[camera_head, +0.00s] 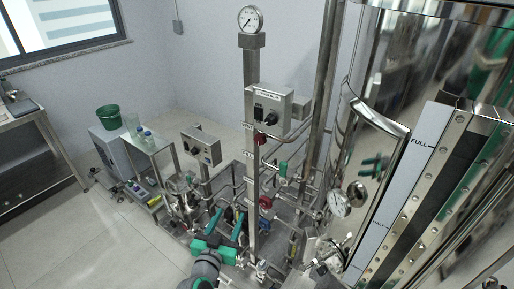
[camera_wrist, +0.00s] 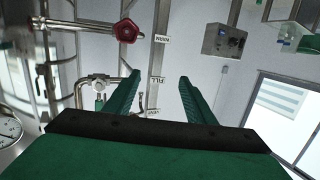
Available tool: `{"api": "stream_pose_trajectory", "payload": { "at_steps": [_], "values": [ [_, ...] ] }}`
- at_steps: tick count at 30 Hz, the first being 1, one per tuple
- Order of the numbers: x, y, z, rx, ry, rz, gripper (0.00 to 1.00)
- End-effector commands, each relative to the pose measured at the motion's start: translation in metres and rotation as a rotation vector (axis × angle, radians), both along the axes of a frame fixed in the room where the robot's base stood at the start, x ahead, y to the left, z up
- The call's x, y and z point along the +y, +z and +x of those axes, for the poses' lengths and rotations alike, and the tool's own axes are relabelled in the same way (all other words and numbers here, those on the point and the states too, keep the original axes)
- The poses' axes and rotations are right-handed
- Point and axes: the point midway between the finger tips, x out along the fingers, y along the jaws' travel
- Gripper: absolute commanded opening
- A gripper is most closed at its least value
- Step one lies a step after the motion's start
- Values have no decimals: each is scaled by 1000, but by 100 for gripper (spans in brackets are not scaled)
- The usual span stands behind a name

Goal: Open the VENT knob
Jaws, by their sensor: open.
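In the wrist view, small labels run along a metal post; they appear upside down. One at the bottom seems to read VENT (camera_wrist: 152,112), partly beside my fingers; FILL (camera_wrist: 155,80) is above it. A knob at the VENT label is not clearly visible; my gripper may hide it. A red knob (camera_wrist: 127,30) on a pipe is at the upper left, near the top label. In the head view, red knobs show high (camera_head: 260,138) and low (camera_head: 265,202) on the post's pipes. My gripper (camera_head: 228,214) is open and empty, its green fingers (camera_wrist: 158,77) apart, facing the post.
A large shiny tank (camera_head: 380,80) with a level scale fills the right. A switch box (camera_head: 268,107) is on the gauge post, and another box (camera_head: 201,148) stands left. Pipes crowd the skid around my gripper. Open floor (camera_head: 110,240) lies to the left.

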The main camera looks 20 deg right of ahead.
Motion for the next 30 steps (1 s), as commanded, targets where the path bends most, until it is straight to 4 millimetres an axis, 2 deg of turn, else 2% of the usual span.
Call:
{"api": "stream_pose_trajectory", "payload": {
  "at_steps": [1,6,9,13,18,23,30],
  "values": [
    [-5,24,15,-33,-40,9,50],
    [-23,94,43,-131,-186,51,50],
    [-34,132,52,-189,-265,80,50],
    [-46,170,56,-249,-349,110,50],
    [-51,194,57,-291,-401,134,50],
    [-56,199,62,-299,-407,139,50],
    [-85,198,86,-297,-406,138,50]
  ]
}}
